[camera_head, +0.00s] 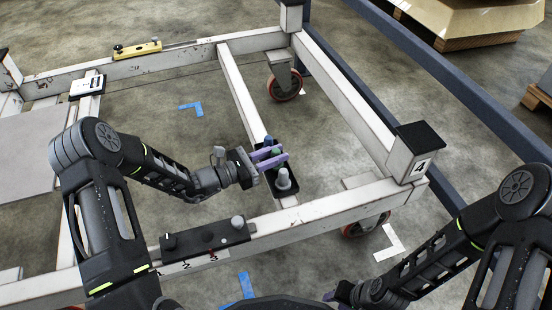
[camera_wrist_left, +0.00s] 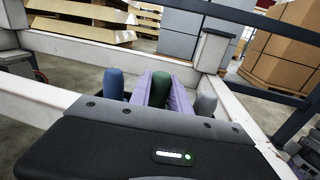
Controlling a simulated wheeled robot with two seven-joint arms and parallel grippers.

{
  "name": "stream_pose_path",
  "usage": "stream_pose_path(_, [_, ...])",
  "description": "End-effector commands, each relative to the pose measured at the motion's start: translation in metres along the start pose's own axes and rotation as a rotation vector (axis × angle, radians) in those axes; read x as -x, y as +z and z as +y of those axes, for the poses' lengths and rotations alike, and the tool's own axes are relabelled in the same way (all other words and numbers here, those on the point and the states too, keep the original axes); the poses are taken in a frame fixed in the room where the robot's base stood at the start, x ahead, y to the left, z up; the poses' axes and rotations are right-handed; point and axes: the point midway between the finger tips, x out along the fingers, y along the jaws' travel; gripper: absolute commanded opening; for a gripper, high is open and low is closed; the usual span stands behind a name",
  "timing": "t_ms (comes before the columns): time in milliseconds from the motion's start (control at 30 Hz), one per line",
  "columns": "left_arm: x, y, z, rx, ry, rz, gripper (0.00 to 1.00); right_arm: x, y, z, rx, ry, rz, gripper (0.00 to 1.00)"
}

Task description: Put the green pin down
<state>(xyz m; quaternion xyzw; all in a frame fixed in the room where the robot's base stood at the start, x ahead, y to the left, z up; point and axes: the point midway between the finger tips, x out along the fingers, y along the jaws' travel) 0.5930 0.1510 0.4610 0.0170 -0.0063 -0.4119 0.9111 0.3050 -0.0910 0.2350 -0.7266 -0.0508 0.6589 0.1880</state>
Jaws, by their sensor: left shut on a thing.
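My left gripper (camera_head: 272,157) has purple fingers and is shut on the green pin (camera_wrist_left: 160,90). Only a bit of the green pin (camera_head: 276,153) shows between the fingers in the head view. The gripper is at the small black holder (camera_head: 292,191) on the trolley's middle beam. A blue pin (camera_head: 268,141) stands on the far side of the fingers and a grey pin (camera_head: 283,179) on the near side. Whether the green pin's lower end sits in the holder is hidden. My right gripper (camera_head: 338,294) is low in the head view, mostly hidden by its arm.
A black block with knobs (camera_head: 205,239) lies on the near white beam. A yellow block (camera_head: 138,50) lies on the far beam, and a white device (camera_head: 87,87) is at the left. A black-capped corner post (camera_head: 411,154) rises at the right. Floor shows between the beams.

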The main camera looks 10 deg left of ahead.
Motion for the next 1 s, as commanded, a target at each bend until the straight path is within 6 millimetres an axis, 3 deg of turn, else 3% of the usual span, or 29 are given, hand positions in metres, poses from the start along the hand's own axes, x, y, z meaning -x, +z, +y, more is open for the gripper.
stream_pose_path(67, [-0.0005,-0.0082,-0.0006,0.000,-0.001,-0.002,0.00,-0.0050,-0.0002,0.0015,0.000,0.000,0.002,0.36])
stream_pose_path(467, [-0.0004,-0.0118,-0.0006,0.000,-0.001,-0.002,0.00,-0.0068,-0.0008,0.0020,0.000,0.000,0.004,0.36])
stream_pose_path(500, [-0.0002,-0.0124,-0.0007,0.000,0.000,-0.001,0.23,-0.0069,-0.0009,0.0020,0.000,0.000,0.004,0.36])
stream_pose_path(767, [-0.0002,-0.0114,-0.0006,0.000,-0.001,-0.001,0.44,-0.0061,-0.0010,0.0017,0.000,0.000,0.004,0.36])
stream_pose_path(1000, [-0.0003,-0.0108,-0.0006,0.000,-0.001,-0.001,0.44,-0.0057,-0.0010,0.0016,0.000,0.000,0.004,0.36])
